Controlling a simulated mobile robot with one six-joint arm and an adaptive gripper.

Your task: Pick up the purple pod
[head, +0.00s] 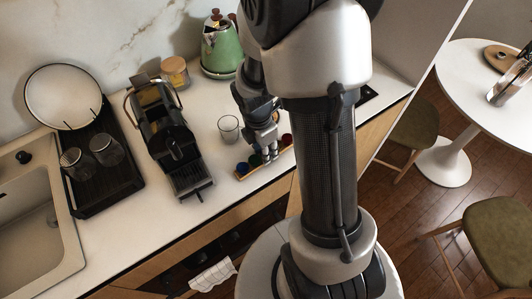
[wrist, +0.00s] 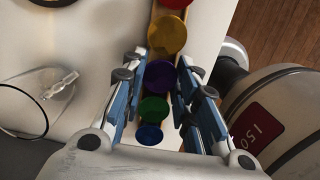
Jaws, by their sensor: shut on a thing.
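The purple pod (wrist: 159,78) sits in a row of pods on a narrow wooden holder (head: 241,176) on the counter. In the wrist view, the two blue-lined fingers of my gripper (wrist: 160,64) stand on either side of the purple pod and are shut on it. It still appears in line with its neighbours; I cannot tell if it is lifted. In the head view, my gripper (head: 265,143) points down over the holder and hides part of the row.
A yellow pod (wrist: 167,36) is on one side of the purple pod, and green (wrist: 154,108) and blue (wrist: 149,134) pods are on the other. A red pod (head: 287,139) is at the right end. A clear glass (head: 229,129) and a coffee machine (head: 170,138) stand left.

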